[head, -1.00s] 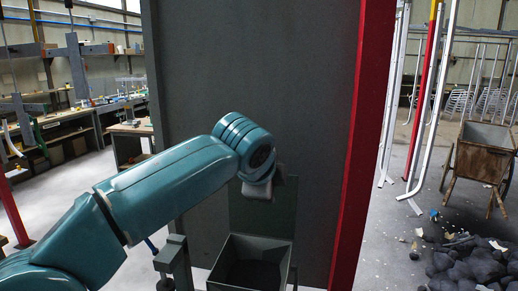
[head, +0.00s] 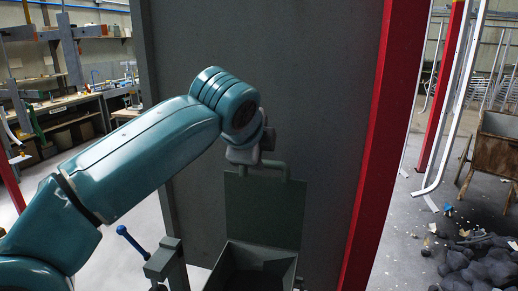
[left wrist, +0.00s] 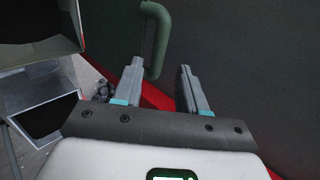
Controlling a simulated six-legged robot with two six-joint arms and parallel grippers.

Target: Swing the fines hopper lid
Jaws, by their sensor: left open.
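The fines hopper (head: 225,278) is a grey-green open box low in the head view, with a dark inside. Its lid (head: 262,215) stands raised as an upright panel behind the opening. A green bar handle (head: 284,166) shows at the lid's top edge; it also shows in the left wrist view (left wrist: 158,42). My left gripper (left wrist: 160,72) is open and empty, with the handle's lower end appearing between its fingertips. Whether they are level with it in depth I cannot tell. In the head view my left wrist partly hides the gripper and handle. My right gripper is out of view.
A large dark grey panel (head: 330,80) with a red edge post (head: 376,150) stands close behind the hopper. A post with a blue-ended lever (head: 128,238) stands left of it. Dark rubble (head: 480,262) and a wooden cart (head: 490,150) lie right.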

